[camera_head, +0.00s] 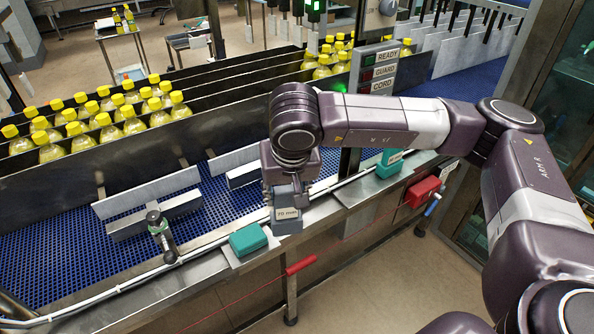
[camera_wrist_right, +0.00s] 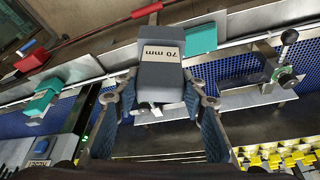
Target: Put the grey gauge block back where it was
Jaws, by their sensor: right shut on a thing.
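The grey gauge block (camera_head: 288,218), labelled 70 mm, is held by my right gripper (camera_head: 284,192) just above the conveyor's near rail, right of a teal block. In the right wrist view the gauge block (camera_wrist_right: 162,75) sits between the two fingers of my right gripper (camera_wrist_right: 163,95), its label facing up in the picture. The gripper is shut on it. The block looks clear of the ledge, though the exact gap is hard to tell. My left gripper is not in view.
A teal block (camera_head: 248,238) lies on a small metal plate at the near rail. Another teal block (camera_head: 389,163) and a red block (camera_head: 423,191) are to the right. A clamp with a black knob (camera_head: 158,225) stands left. Yellow-capped bottles (camera_head: 130,119) line the lanes behind.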

